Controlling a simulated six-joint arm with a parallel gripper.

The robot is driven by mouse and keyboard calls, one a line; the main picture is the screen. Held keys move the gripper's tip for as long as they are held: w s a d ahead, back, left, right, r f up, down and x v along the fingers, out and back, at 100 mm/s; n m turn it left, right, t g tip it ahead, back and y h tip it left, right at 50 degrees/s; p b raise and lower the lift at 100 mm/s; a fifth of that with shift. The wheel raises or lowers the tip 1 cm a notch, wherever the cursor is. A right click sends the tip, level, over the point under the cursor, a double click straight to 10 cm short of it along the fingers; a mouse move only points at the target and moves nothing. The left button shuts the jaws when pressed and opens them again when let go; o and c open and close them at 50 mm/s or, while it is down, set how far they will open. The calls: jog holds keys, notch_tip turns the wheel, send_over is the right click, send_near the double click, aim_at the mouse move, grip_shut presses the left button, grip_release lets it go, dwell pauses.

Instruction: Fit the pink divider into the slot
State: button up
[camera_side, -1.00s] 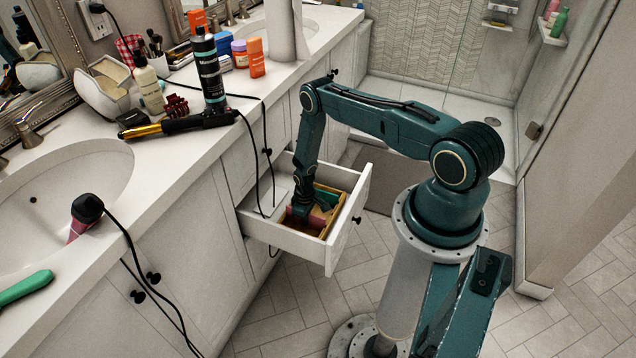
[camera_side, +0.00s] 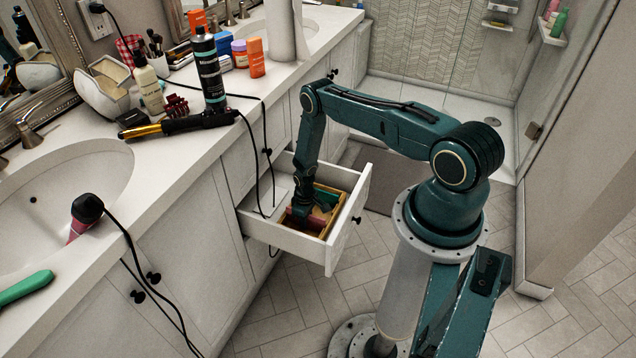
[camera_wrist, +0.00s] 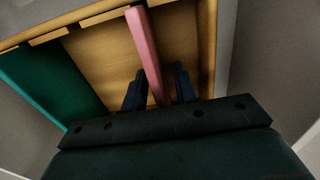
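The pink divider (camera_wrist: 147,48) stands on edge inside the wooden box (camera_wrist: 205,60) in the wrist view. Its far end meets the notched far wall; whether it is fully seated in a slot I cannot tell. The near end is hidden behind my gripper body. My gripper (camera_wrist: 160,75) has one finger on each side of the divider. A gap shows at the right finger; the left finger is close to the divider or touching it. In the side view my gripper (camera_side: 301,212) reaches down into the box, with a pink part (camera_side: 317,223) beside it.
The box sits in an open white drawer (camera_side: 290,238). A green piece (camera_wrist: 45,85) lies at the left of the box in the wrist view. Black cords (camera_side: 268,165) hang from the counter close to my arm. Bottles and a curling iron (camera_side: 180,124) stay on the counter.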

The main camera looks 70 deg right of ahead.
jog(key=shift+r, duration=6.05)
jog(key=w+a+r+t, duration=0.1)
jog(key=w+r, duration=0.2)
jog(key=r, duration=0.7)
jog(key=w+a+r, duration=0.2)
jog(key=w+r, duration=0.1)
jog(key=r, duration=0.7)
jog(key=s+a+r+t, duration=0.1)
jog(key=a+r, duration=0.2)
jog(key=r, duration=0.6)
jog(key=s+a+r+t, duration=0.1)
jog(key=a+r, duration=0.2)
jog(key=r, duration=0.5)
jog(key=s+a+r+t, duration=0.1)
jog(key=s+a+r, duration=0.6)
jog(key=s+r, duration=0.45)
jog(key=s+a+r, duration=0.2)
jog(key=s, duration=0.4)
jog(key=s+a+r+t, duration=0.1)
jog(key=s+a+r, duration=0.1)
jog(key=s, duration=0.5)
jog(key=shift+a+r+t, duration=0.25)
jog(key=shift+r+t, duration=0.05)
jog(key=shift+r, duration=0.5)
